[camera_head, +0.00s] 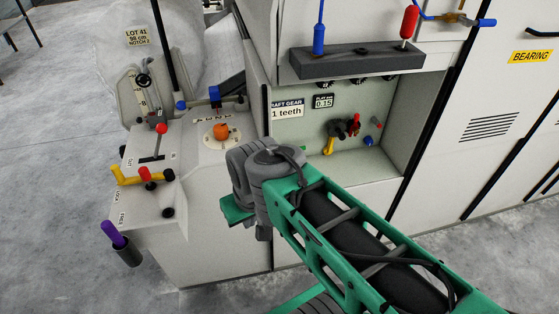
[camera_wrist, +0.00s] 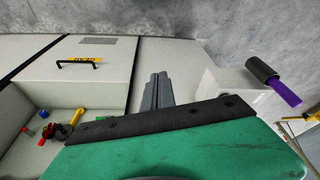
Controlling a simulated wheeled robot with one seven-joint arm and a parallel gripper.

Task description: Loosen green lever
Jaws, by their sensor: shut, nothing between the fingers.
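A small bit of green (camera_head: 303,147) shows low on the recessed panel in the camera_head view, just above my arm. A small green piece (camera_wrist: 104,117) also shows in the camera_wrist view, at the recess edge left of my gripper. This may be the green lever; its shape and setting cannot be made out. My gripper (camera_wrist: 157,78) shows in the camera_wrist view as grey fingers close together, empty, in front of the white machine face. It is apart from the green piece. In the camera_head view my arm hides most of the gripper.
The recess holds a yellow lever (camera_head: 328,146), red and black handles and a blue knob (camera_head: 368,140). A grey shelf (camera_head: 357,62) with blue and red levers sits above. At left, a console carries an orange knob (camera_head: 221,130), a yellow handle (camera_head: 128,178) and a purple-handled lever (camera_head: 113,234).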

